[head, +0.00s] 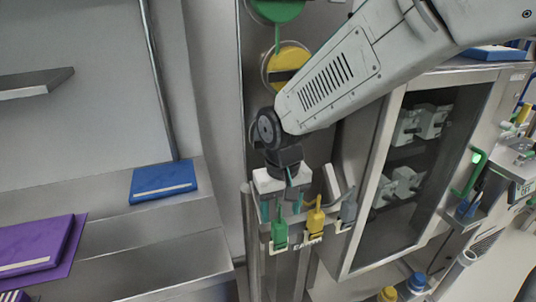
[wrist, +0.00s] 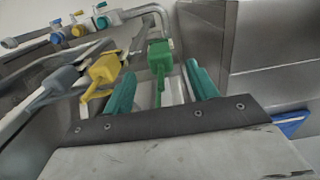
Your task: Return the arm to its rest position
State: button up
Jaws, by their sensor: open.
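My gripper (head: 283,207) hangs at the end of my white arm in the head view, in front of a steel column and just behind or above a row of coloured handles. In the wrist view its two teal fingers (wrist: 162,92) stand apart. A green handle (wrist: 160,62) shows between the fingers in that picture, but I cannot tell its depth or see any contact. The green handle also shows in the head view (head: 279,234), beside a yellow handle (head: 314,220) and a grey one (head: 348,211).
A glass-fronted cabinet (head: 345,262) stands close on the right. Steel shelves on the left hold a blue book (head: 163,181) and a purple book (head: 36,246). Green and yellow round parts (head: 288,64) are on the column above. A blue item (wrist: 290,124) shows at right in the wrist view.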

jog(key=s+d+r+m, duration=0.1)
jog(key=s+d+r, duration=0.5)
jog(key=s+d, duration=0.3)
jog(key=s+d+r+m+t, duration=0.1)
jog(key=s+d+r+m, duration=0.1)
jog(key=s+d+r, duration=0.4)
jog(key=s+d, duration=0.4)
jog(key=d, duration=0.1)
jog(key=shift+d, duration=0.3)
jog(key=shift+r, duration=0.1)
dwell(0.4)
